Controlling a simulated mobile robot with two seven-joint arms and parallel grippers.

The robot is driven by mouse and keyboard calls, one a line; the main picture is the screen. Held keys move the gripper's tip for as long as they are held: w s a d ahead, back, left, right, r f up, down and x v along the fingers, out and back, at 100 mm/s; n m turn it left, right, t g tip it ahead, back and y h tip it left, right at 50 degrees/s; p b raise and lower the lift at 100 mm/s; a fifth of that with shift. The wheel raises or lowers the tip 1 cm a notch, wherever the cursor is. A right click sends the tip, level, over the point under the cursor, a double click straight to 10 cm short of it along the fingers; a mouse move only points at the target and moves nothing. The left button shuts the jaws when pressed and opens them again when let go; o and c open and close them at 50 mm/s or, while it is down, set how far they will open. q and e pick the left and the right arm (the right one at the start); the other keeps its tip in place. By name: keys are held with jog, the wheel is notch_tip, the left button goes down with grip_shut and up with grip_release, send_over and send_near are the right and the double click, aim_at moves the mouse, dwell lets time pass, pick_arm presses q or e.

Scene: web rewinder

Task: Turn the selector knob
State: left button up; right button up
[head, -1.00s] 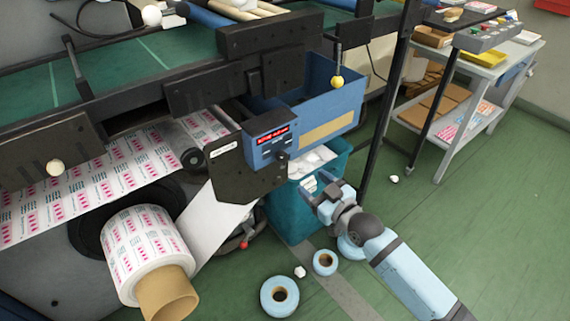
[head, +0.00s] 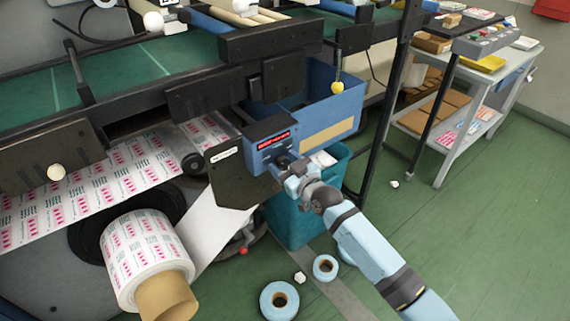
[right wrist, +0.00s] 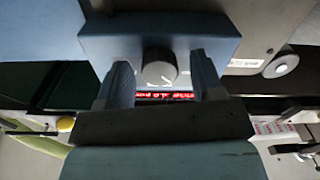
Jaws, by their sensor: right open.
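The selector knob (right wrist: 159,67) is a dark round knob with a pale mark, on the face of a blue control box (head: 268,138) with a red lit display. In the right wrist view the knob lies between the two fingers of my right gripper (right wrist: 164,82), with a gap on each side. The fingers are open and apart from the knob. In the head view my right gripper (head: 290,169) is in front of the box's lower part and partly covers the knob (head: 283,160). My left gripper is not in view.
A dark plate (head: 238,178) stands left of the box, beside a printed web roll (head: 145,255). A blue bin (head: 322,100) is behind it and a teal bin (head: 290,220) below.

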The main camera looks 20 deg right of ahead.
jog(key=c, duration=0.9)
jog(key=shift+r+m+p, duration=0.1)
jog(key=shift+m+p, duration=0.6)
jog(key=shift+m, duration=0.4)
jog(key=m+p, duration=0.1)
jog(key=m, duration=0.2)
jog(key=shift+m+p, duration=0.4)
jog(key=shift+m, duration=1.3)
